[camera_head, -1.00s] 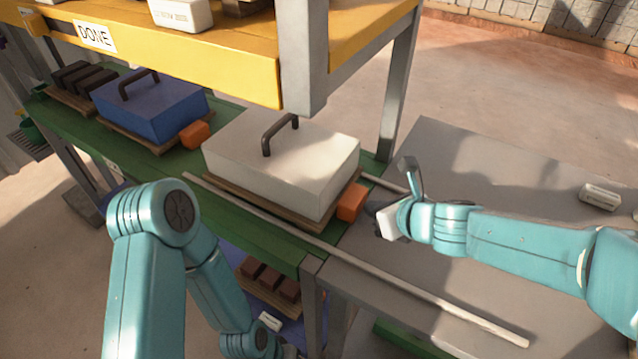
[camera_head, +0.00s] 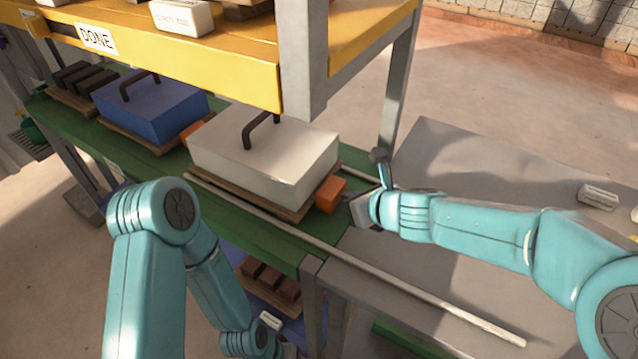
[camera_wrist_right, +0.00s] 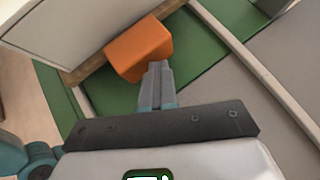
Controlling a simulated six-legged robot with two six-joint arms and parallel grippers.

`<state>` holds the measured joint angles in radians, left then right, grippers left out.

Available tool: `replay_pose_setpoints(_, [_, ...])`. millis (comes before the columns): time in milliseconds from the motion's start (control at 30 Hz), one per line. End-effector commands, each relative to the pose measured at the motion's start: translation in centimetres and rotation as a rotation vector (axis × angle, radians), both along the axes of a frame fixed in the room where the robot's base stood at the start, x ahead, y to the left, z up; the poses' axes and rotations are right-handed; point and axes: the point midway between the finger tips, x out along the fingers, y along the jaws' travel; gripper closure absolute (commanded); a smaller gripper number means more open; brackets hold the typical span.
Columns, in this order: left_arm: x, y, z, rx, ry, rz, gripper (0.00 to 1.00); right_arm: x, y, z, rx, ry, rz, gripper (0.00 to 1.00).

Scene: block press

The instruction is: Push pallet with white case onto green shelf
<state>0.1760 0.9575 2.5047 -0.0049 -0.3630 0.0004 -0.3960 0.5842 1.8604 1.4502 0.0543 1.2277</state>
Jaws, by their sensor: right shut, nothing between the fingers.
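The white case (camera_head: 262,158) with a dark handle sits on a wooden pallet (camera_head: 283,208) on the green shelf (camera_head: 150,180). An orange block (camera_head: 330,195) is at the pallet's right end; it also shows in the right wrist view (camera_wrist_right: 139,48). My right gripper (camera_head: 352,207) is shut and empty, with its tips at or very near the orange block; I cannot tell if they touch. In the right wrist view its fingers (camera_wrist_right: 157,72) are together just below the block. My left arm comes in at lower left; its gripper is not clearly visible.
A blue case (camera_head: 150,112) on its own pallet stands further left on the green shelf. Pale rails (camera_head: 440,298) run along the grey table (camera_head: 480,185) and shelf. A yellow shelf (camera_head: 200,60) marked DONE hangs above, with a grey post beside the white case.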

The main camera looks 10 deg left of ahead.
Motion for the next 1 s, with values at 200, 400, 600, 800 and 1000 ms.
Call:
replay_pose_setpoints(200, [0.0,0.0,0.3,0.000,0.000,0.000,0.49,0.3,1.3,0.1,0.003,-0.001,0.005,1.00])
replay_pose_setpoints(400, [0.0,0.0,0.6,0.000,0.000,0.000,0.49,0.5,2.2,0.1,0.002,-0.001,0.006,1.00])
replay_pose_setpoints(600, [0.0,0.0,0.9,0.000,0.000,0.000,0.49,0.9,3.2,0.1,0.002,-0.001,0.006,1.00])
replay_pose_setpoints(800, [0.0,0.0,0.9,0.000,0.000,0.000,0.49,1.0,3.6,0.1,0.003,-0.002,0.004,1.00])
replay_pose_setpoints(1000, [0.0,0.0,0.7,0.000,0.000,0.000,0.49,0.9,2.8,0.0,0.002,-0.001,0.002,1.00])
